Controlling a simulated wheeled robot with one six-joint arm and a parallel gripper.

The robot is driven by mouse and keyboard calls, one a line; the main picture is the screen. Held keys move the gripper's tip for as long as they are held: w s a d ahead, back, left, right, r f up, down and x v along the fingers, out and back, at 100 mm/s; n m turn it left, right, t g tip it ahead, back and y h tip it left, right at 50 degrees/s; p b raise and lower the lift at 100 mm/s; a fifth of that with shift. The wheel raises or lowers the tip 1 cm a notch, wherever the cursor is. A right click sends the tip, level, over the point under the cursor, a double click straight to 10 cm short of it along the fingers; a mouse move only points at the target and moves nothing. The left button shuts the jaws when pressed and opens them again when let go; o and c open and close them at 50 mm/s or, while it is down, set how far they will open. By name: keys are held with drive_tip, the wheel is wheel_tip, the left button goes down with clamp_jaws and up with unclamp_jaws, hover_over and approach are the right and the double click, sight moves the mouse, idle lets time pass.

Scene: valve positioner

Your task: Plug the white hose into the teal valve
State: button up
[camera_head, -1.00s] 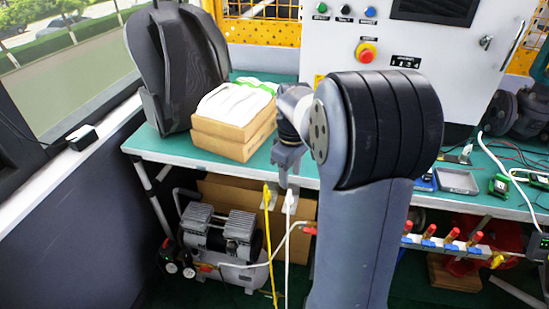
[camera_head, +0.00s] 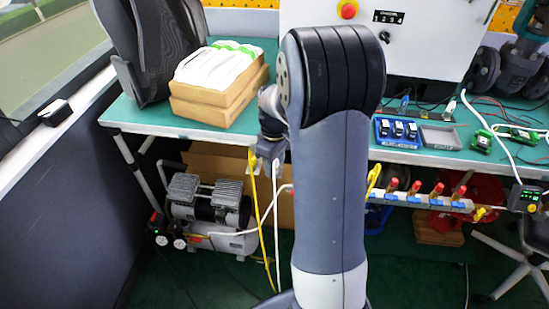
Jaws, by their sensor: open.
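The white hose (camera_head: 276,205) hangs down from below the bench's front edge, beside a yellow hose (camera_head: 261,225). Its top end is close to my gripper (camera_head: 268,158). My gripper points down at the bench edge, just above or around the hose top; I cannot tell whether the hose is between the fingers. It is open, and my arm partly hides it. A flanged valve with teal parts (camera_head: 530,25) stands at the back right of the bench, cut by the picture edge. A row of red-topped valves on a rail (camera_head: 430,200) hangs under the bench at right; no teal one is clear there.
Boxes with white cloth (camera_head: 218,85) and a dark chair-like seat (camera_head: 150,45) are on the left. A compressor (camera_head: 205,210) stands under the bench. Trays (camera_head: 440,137) and green circuit boards (camera_head: 515,134) lie on the right of the green bench (camera_head: 185,122).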

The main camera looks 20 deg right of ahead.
drive_tip(key=shift+c, duration=0.2)
clamp_jaws()
idle(0.5)
